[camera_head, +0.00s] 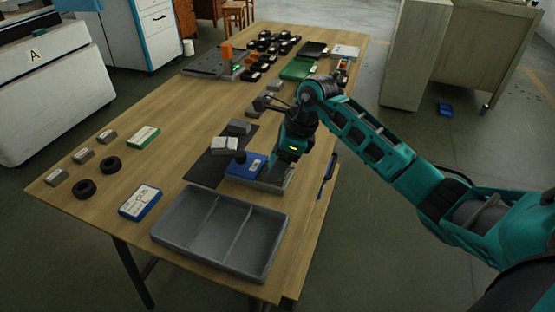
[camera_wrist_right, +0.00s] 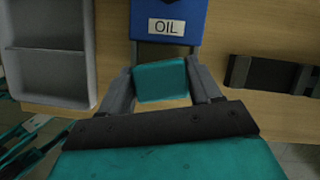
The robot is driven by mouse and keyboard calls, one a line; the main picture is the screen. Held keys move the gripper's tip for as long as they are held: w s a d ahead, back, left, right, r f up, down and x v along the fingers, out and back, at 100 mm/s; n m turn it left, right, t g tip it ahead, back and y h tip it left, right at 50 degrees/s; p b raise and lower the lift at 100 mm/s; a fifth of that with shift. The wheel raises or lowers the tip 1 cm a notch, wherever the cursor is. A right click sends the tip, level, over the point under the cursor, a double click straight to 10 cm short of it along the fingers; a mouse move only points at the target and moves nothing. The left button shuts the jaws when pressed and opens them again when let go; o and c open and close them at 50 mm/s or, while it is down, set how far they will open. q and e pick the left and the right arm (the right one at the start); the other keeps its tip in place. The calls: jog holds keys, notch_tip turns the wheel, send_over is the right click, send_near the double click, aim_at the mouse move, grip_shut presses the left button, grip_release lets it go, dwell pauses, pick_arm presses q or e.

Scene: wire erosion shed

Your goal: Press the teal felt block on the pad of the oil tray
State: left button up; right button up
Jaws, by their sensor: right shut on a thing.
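My right gripper (camera_head: 280,168) is over the right edge of the table, beside the blue part of the oil tray (camera_head: 243,168). In the right wrist view the gripper (camera_wrist_right: 163,90) is shut on the teal felt block (camera_wrist_right: 160,82), with one finger on each side. The blue part with the white OIL label (camera_wrist_right: 166,26) is just beyond the block. A grey base shows under the gripper in the head view. Whether the block touches the pad cannot be told; the pad is largely hidden. My left gripper is not in view.
A grey compartment tray (camera_head: 187,250) stands at the table's front. A blue labelled case (camera_head: 139,201), a green labelled case (camera_head: 143,137), black rings (camera_head: 85,189) and grey blocks lie left. A dark mat (camera_head: 205,172) lies beside the oil tray. The table's left middle is clear.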

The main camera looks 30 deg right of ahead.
jog(key=shift+f+b, duration=0.3)
jog(key=shift+f, duration=0.05)
dwell(0.7)
jog(key=shift+s+f, duration=0.1)
jog(key=shift+f, duration=0.1)
dwell(0.9)
jog(key=shift+r, duration=0.1)
jog(key=shift+r, duration=0.25)
jog(key=shift+r+p, duration=2.4)
jog(key=shift+r, duration=0.9)
